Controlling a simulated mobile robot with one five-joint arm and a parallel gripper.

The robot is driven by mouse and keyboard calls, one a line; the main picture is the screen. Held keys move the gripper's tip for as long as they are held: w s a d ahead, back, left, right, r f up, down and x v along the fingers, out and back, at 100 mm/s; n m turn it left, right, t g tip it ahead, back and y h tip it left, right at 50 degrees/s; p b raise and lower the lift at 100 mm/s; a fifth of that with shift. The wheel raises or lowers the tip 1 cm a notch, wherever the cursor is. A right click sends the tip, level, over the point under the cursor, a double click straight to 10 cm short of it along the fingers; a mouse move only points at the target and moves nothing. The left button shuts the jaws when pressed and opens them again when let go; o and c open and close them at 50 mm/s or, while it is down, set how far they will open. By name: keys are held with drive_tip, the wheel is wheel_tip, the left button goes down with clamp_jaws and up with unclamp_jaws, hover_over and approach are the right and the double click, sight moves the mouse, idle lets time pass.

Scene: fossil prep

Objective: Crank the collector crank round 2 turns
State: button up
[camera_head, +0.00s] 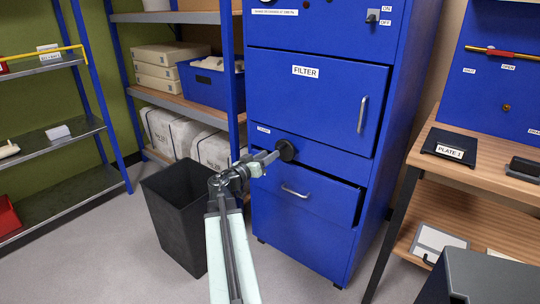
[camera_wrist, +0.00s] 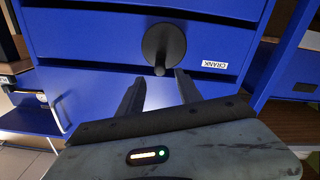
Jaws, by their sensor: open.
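The collector crank (camera_head: 286,150) is a dark round disc with a handle on the front of the blue cabinet (camera_head: 310,215), below the door labelled FILTER. In the wrist view the crank (camera_wrist: 163,44) shows as a dark disc with a knob near its lower edge, beside a CRANK label (camera_wrist: 215,64). My gripper (camera_head: 268,158) reaches to the crank from the lower left. In the wrist view my gripper (camera_wrist: 160,84) is open, its two fingers on either side of the line to the knob. Whether the fingertips touch the knob I cannot tell.
A drawer (camera_head: 300,188) with a silver handle sits below the crank, standing slightly out. A black bin (camera_head: 180,215) stands left of the cabinet. A wooden bench (camera_head: 475,170) is at the right. Metal shelves (camera_head: 45,140) stand at the left. Grey floor lies between.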

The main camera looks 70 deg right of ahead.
sight(280, 147)
drive_tip(key=d+n, duration=0.2)
drive_tip(key=n, duration=0.8)
drive_tip(key=s+d+n, duration=0.1)
drive_tip(key=d+n, duration=0.2)
drive_tip(key=n, duration=0.8)
drive_tip(key=s+d+n, duration=0.1)
drive_tip(key=d+n, duration=0.1)
drive_tip(key=n, duration=0.8)
drive_tip(key=shift+d+n, duration=0.25)
drive_tip(key=shift+n, duration=0.05)
clamp_jaws()
